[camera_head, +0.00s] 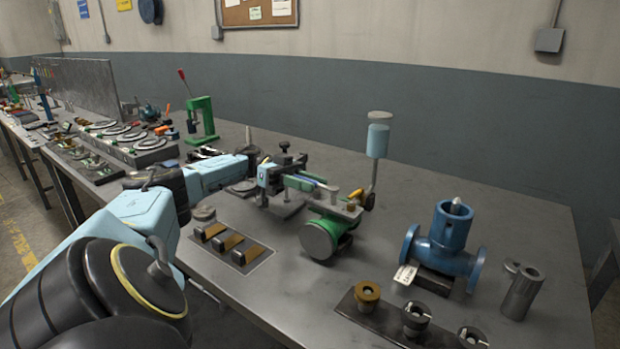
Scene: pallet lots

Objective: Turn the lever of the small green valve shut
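The small green valve (326,236) sits on the grey bench in the middle of the view, with a round grey flange face toward me. My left arm reaches in from the left. My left gripper (345,197) is over the top of the valve, close above its body. The gripper parts overlap the valve top, so the lever is not clearly distinguishable, and I cannot tell whether the fingers touch it or how far apart they are. My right gripper is out of view.
A larger blue valve (440,247) with a tag stands to the right. Dark blocks with brass tops (231,243) lie in front left. A fittings rack (383,319) is at front right. The back right bench is clear.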

